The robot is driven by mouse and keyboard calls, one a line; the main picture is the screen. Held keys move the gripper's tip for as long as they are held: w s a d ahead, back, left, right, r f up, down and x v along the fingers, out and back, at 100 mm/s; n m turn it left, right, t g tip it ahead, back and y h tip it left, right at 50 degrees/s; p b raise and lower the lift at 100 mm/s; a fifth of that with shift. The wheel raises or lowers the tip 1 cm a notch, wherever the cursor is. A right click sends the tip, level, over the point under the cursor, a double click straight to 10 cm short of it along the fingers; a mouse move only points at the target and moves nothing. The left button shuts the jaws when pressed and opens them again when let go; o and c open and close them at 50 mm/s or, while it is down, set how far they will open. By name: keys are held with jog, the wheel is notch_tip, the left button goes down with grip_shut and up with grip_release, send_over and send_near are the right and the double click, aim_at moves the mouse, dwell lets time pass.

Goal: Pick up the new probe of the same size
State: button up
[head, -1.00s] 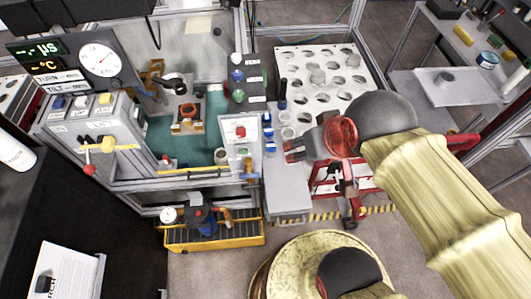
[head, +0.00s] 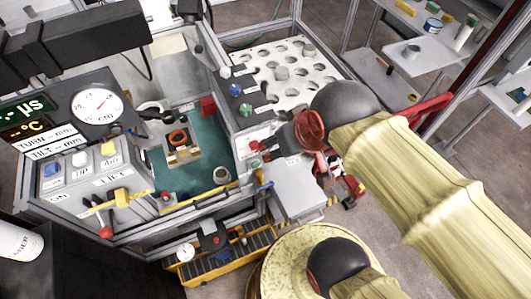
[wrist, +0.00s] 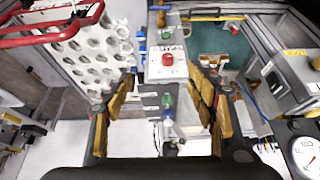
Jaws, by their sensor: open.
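My gripper (head: 258,152) is open and empty, at the right edge of the bench by a white box with a red button. In the wrist view its two fingers (wrist: 165,105) with yellow-orange pads stand apart. Between them, farther off, small green-capped parts (wrist: 168,101) show; I cannot tell whether they are probes or their size. In the head view, small parts with a white, a blue (head: 234,89) and a green top (head: 246,109) stand in a row on a dark labelled rack (head: 240,75).
A white tray with round holes (head: 300,93) lies behind my gripper. The teal bench floor (head: 190,178) holds an orange ring on a block (head: 180,140) and a small cup (head: 222,175). The frame posts and control panel (head: 90,170) stand close at left.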

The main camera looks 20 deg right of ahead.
jog(key=w+d+f+m+g+y+b, duration=0.25)
jog(key=f+m, duration=0.25)
jog(key=f, duration=0.6)
jog(key=w+d+f+m+g+y+b, duration=0.1)
jog(key=d+f+m+y, duration=0.3)
jog(key=f, duration=0.7)
jog(key=w+a+f+m+g+y+b, duration=0.1)
jog(key=w+f+m+y, duration=0.1)
jog(key=f+m, duration=0.65)
jog(key=w+d+f+m+t+b, duration=0.1)
jog(key=w+d+f+m+t, duration=0.1)
jog(key=w+f+m, duration=0.3)
jog(key=w+d+f+m+t, duration=0.1)
jog(key=w+d+f+t, duration=0.15)
jog(key=f, duration=0.55)
jog(key=w+d+f+m+t+h, duration=0.2)
jog(key=w+d+m+t, duration=0.35)
jog(key=w, duration=0.25)
jog(key=shift+g, duration=0.45)
jog(key=shift+a+r+b+x, duration=0.15)
jog(key=shift+b+x, duration=0.3)
jog(key=shift+x, duration=0.7)
jog(key=shift+a+r+b+x, duration=0.1)
jog(key=shift+b+x, duration=0.3)
jog(key=shift+x, duration=0.7)
jog(key=shift+a+r+b+x, duration=0.15)
jog(key=shift+b+x, duration=0.3)
jog(key=shift+x, duration=0.7)
jog(key=shift+c, duration=0.9)
